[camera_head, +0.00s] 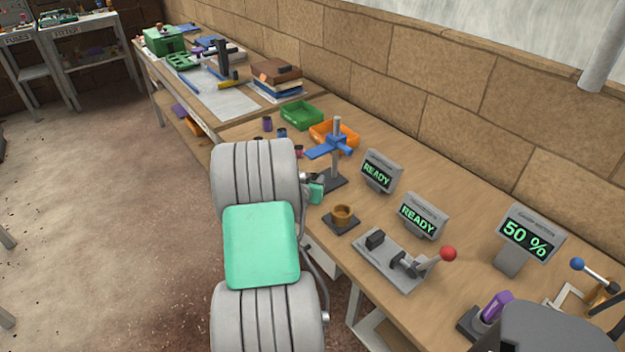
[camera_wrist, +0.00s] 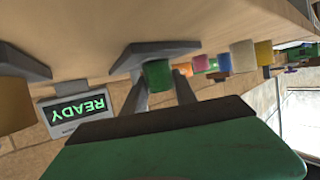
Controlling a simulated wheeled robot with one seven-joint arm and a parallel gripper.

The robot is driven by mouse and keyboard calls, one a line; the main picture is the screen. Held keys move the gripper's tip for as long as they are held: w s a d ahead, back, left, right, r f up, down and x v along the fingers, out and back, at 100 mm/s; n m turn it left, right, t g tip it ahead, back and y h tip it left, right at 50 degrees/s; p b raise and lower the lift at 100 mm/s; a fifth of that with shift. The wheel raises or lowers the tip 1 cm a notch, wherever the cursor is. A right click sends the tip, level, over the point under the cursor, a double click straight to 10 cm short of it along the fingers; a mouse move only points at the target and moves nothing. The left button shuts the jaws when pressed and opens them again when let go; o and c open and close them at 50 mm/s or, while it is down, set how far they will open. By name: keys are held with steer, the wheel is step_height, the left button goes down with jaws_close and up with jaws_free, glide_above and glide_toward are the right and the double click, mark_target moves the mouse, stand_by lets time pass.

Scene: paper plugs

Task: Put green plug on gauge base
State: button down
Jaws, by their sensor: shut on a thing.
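The green plug (camera_wrist: 157,74) is between the two fingers of my gripper (camera_wrist: 160,82), which are shut on it. The wrist view is upside down, with the tabletop at its top. There the plug overlaps the dark grey gauge base (camera_wrist: 128,58); I cannot tell whether they touch. In the head view the gauge base (camera_head: 335,183) carries a grey post with a blue arm (camera_head: 336,146). My gripper is at the near left side of this stand in the head view, and my arm largely hides it. The plug is not clearly visible there.
A brown ring on a dark pad (camera_head: 341,223) stands close in front of the gauge. A READY display (camera_head: 381,171) stands to its right. Green (camera_head: 301,114) and orange bins (camera_head: 322,135) lie behind, with small coloured plugs nearby. A red-knobbed lever fixture (camera_head: 400,262) is at front right.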

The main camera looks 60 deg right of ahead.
steer(key=shift+f, duration=0.15)
steer(key=c, duration=1)
jaws_free()
steer(key=shift+o, duration=0.2)
